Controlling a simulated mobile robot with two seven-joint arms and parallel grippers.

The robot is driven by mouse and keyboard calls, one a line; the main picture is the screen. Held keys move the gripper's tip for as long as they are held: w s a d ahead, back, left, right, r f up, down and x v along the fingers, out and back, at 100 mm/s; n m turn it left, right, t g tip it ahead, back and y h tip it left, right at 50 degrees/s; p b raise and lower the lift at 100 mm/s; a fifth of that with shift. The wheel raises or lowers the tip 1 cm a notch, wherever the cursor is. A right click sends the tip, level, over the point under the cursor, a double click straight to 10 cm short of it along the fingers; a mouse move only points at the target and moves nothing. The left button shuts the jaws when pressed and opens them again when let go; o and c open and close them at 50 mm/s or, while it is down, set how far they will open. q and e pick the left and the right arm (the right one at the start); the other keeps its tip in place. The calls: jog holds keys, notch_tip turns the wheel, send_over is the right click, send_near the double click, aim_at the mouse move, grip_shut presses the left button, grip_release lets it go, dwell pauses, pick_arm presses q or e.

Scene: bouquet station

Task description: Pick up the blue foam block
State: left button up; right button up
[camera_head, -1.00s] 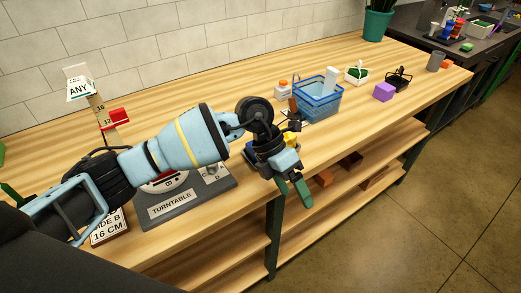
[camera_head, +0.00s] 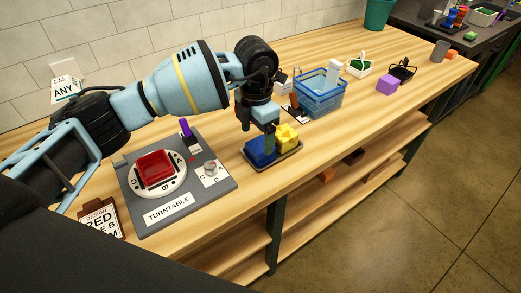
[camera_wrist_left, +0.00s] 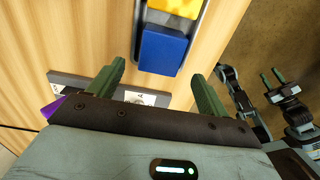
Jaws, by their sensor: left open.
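The blue foam block (camera_head: 261,150) lies at the near left of a small grey tray (camera_head: 279,158), touching or close beside a yellow block (camera_head: 287,136). My left gripper (camera_head: 257,133) points down over the blue block, open and empty; one finger partly covers the block in the head view. In the left wrist view the blue block (camera_wrist_left: 162,50) shows ahead of and between the spread green fingers (camera_wrist_left: 156,82), with the yellow block (camera_wrist_left: 176,6) beyond it. My right gripper (camera_wrist_left: 272,78) appears small at the right of the wrist view; its jaw gap is unclear.
A purple block (camera_head: 387,85) lies farther right. The table's front edge is close to the tray.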

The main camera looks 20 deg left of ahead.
aim_at(256, 146)
pick_arm(q)
jog(key=shift+s+f, duration=0.15)
jog(key=shift+f, duration=0.3)
notch_tip(256, 146, down, 4)
jog(key=shift+f, duration=0.1)
jog(key=c, duration=1.1)
jog(key=shift+c, duration=0.2)
jog(key=shift+r, duration=0.2)
